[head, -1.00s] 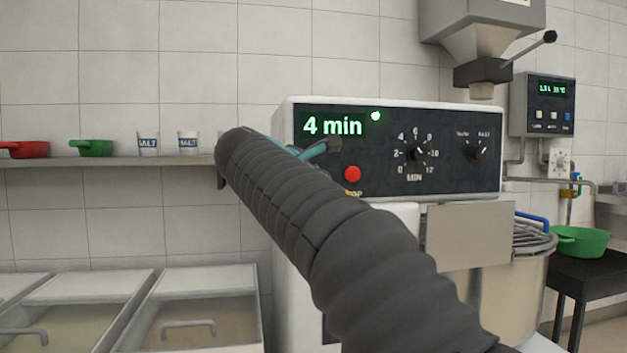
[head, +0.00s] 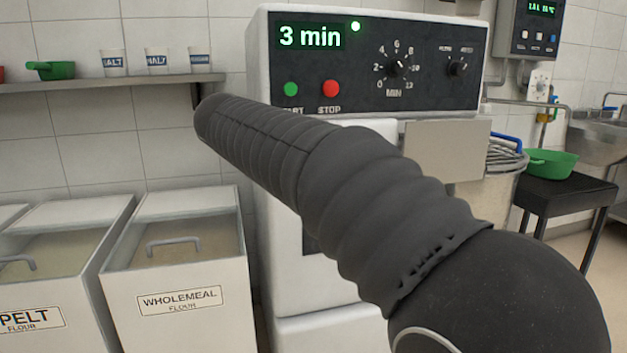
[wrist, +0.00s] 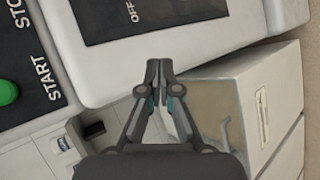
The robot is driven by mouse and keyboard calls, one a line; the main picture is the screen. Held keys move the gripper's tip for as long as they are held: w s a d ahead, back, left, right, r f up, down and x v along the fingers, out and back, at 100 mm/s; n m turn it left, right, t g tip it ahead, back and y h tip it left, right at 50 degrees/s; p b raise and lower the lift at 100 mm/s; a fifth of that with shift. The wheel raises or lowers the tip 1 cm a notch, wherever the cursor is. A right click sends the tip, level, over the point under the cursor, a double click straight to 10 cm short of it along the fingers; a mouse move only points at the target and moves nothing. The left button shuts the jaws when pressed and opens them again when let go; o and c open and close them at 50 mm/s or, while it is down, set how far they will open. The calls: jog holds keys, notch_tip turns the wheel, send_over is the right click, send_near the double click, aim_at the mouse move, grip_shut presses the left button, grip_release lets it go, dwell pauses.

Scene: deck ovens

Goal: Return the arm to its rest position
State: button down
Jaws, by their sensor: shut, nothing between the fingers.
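My gripper (wrist: 160,75) shows in the wrist view with its two dark fingers together and nothing between them. It points past the machine's white body, with the green START button (wrist: 7,92) at the left edge. In the head view my dark sleeved arm reaches up and left across the front of the mixer (head: 375,62); the gripper itself is hidden there. The mixer's display reads 3 min, and its red STOP button (head: 331,88) and green START button (head: 291,89) are uncovered.
A wall shelf (head: 100,86) at left holds a green scoop (head: 50,70) and several labelled cups. Lidded flour bins, one marked wholemeal (head: 180,300), stand below. A green bowl (head: 551,163) sits on a black stand (head: 560,192) at right. A grey sink (head: 597,140) lies beyond.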

jog(key=s+d+f+m+g+y, duration=0.1)
jog(key=s+d+f+m+g, duration=0.1)
jog(key=s+d+f+m, duration=0.4)
jog(key=s+d+f+m+g+y, duration=0.1)
jog(key=s+d+f+g+y, duration=0.15)
jog(key=s+d+f, duration=0.45)
jog(key=s+d+f+m, duration=0.2)
jog(key=s+d+f, duration=0.1)
jog(key=s, duration=0.4)
jog(key=s+d+f+m, duration=0.3)
jog(key=s, duration=0.4)
jog(key=s+d+f+m, duration=0.3)
jog(key=s+d, duration=0.1)
jog(key=s, duration=0.3)
jog(key=shift+f, duration=0.4)
dwell(4.2)
